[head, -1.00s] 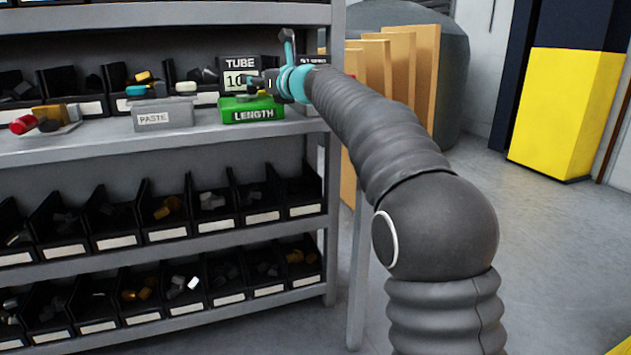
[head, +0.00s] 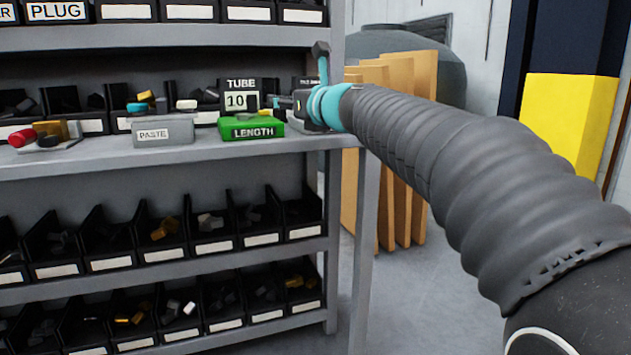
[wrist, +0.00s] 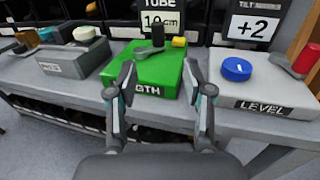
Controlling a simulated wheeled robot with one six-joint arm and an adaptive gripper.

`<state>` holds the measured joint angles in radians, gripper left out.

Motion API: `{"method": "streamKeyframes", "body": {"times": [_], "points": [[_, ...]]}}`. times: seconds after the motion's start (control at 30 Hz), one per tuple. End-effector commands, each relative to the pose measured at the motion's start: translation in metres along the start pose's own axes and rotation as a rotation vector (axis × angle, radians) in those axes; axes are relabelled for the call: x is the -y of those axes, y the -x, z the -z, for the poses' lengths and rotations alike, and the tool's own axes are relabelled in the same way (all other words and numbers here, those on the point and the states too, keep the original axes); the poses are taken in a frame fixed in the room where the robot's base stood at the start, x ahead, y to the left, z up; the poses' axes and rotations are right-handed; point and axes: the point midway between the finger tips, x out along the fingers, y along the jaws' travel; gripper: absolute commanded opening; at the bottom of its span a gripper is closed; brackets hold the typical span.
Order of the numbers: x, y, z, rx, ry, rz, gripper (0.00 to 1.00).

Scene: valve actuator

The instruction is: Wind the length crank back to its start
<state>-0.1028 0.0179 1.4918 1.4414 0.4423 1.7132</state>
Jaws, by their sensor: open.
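The green LENGTH box (head: 250,127) sits on the shelf top; it also shows in the wrist view (wrist: 148,70). On its top is the length crank, a grey arm (wrist: 152,49) with an upright black knob (wrist: 158,36). A yellow piece (wrist: 179,42) lies right of the knob. The TUBE display (head: 240,99) behind it reads 10, and 10 cm in the wrist view. My gripper (wrist: 160,85) is open and empty, its fingers at the front of the green box, nearer the camera than the crank. In the head view my gripper (head: 290,105) is right of the box.
A grey PASTE box (head: 163,131) stands left of the green box. A grey LEVEL box (wrist: 265,90) with a blue dial (wrist: 237,69) and red handle (wrist: 306,58) stands right. A TILT display (wrist: 252,25) reads +2. Bins line the shelves.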

Motion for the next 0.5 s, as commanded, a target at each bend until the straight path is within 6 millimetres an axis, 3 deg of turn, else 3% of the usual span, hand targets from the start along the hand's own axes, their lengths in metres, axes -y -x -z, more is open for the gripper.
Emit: {"method": "streamKeyframes", "body": {"times": [0.5], "points": [[-0.03, 0.073, 0.036, -0.197, 0.619, -0.103, 0.51]]}}
